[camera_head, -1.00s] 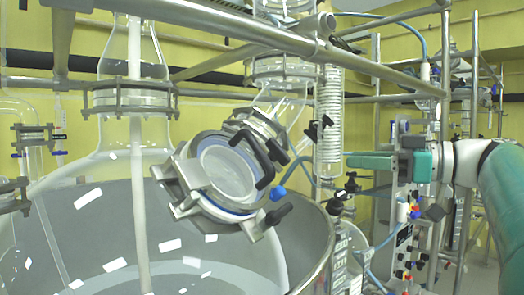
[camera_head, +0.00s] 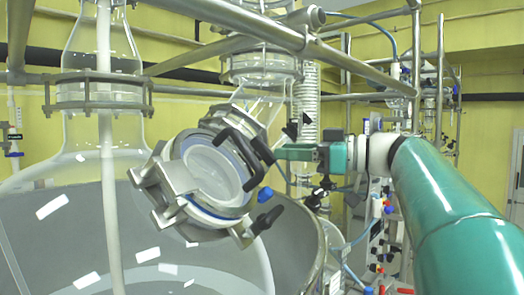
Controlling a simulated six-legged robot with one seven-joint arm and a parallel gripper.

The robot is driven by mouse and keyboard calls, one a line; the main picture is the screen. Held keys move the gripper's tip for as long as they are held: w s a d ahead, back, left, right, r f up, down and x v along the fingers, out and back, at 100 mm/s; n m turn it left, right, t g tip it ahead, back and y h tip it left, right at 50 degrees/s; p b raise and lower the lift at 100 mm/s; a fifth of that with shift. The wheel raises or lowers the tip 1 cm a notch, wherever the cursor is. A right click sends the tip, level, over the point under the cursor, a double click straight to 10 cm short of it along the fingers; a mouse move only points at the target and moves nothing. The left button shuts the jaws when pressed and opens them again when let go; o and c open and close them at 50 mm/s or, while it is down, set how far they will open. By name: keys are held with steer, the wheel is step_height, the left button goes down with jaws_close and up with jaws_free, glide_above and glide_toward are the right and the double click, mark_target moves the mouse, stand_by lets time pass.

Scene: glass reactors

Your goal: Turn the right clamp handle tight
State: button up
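The glass reactor's tilted round port (camera_head: 210,178) has a metal clamp ring and a glass lid. On its right side are a black bracket-shaped handle (camera_head: 259,155) and, lower down, a black clamp knob (camera_head: 267,219) on a metal bracket. A blue knob (camera_head: 264,194) shows just above the black knob. My gripper (camera_head: 281,152) comes in from the right, its green fingers pointing left. The fingertips appear close to the right of the bracket-shaped handle; I cannot tell whether they touch it. The fingers show edge-on, so their opening is hidden.
The large glass vessel (camera_head: 50,205) fills the lower left. A metal rail (camera_head: 250,24) crosses above the port, and an upright post (camera_head: 415,75) stands behind my arm. Glass necks, a coil (camera_head: 305,95) and valves crowd the space behind the port.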

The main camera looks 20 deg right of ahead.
mark_target(271, 150)
steer(key=x, duration=0.5)
steer(key=shift+w+a, duration=0.3)
steer(key=shift+a, duration=0.15)
steer(key=shift+d, duration=0.1)
jaws_close()
